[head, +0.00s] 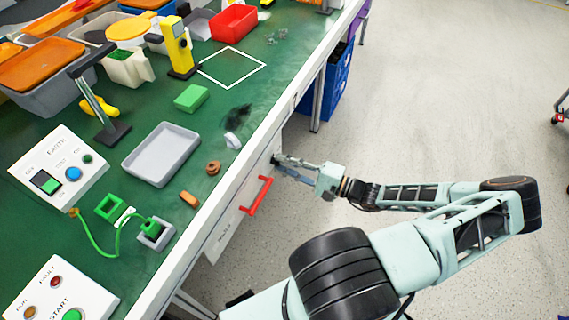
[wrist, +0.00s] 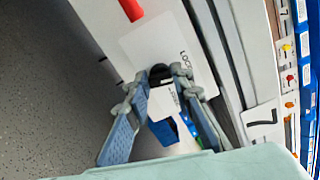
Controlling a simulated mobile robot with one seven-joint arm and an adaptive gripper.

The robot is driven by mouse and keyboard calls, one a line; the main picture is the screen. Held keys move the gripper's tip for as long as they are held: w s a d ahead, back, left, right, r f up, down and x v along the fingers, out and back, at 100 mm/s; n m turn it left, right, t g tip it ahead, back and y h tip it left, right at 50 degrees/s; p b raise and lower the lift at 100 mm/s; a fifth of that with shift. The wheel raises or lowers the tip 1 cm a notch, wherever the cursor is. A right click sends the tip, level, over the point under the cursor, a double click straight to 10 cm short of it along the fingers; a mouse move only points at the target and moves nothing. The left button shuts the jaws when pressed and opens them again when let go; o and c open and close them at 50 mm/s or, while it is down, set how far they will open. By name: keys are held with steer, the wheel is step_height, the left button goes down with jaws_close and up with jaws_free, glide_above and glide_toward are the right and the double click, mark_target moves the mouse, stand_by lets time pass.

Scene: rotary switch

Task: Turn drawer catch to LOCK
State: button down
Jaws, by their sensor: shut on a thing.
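The drawer catch is a small dark knob (wrist: 160,74) on the pale drawer front (head: 236,208); in the head view it is mostly hidden at my fingertips. My gripper (head: 279,163) reaches it from the right. In the wrist view my gripper (wrist: 156,86) has one finger on each side of the knob and is shut on it. A white label (wrist: 197,62) beside the knob carries lettering that begins "LOC", partly covered by a finger. The knob's exact pointing direction cannot be told.
The red drawer handle (head: 257,196) stands out left of my gripper in the head view. The green bench top (head: 215,110) above holds a grey tray (head: 161,153), switch boxes and bins. A blue crate (head: 337,80) stands under the bench.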

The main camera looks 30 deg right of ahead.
steer(key=shift+n, duration=1.2)
steer(key=c, duration=1.7)
jaws_free()
steer(key=v, duration=1.2)
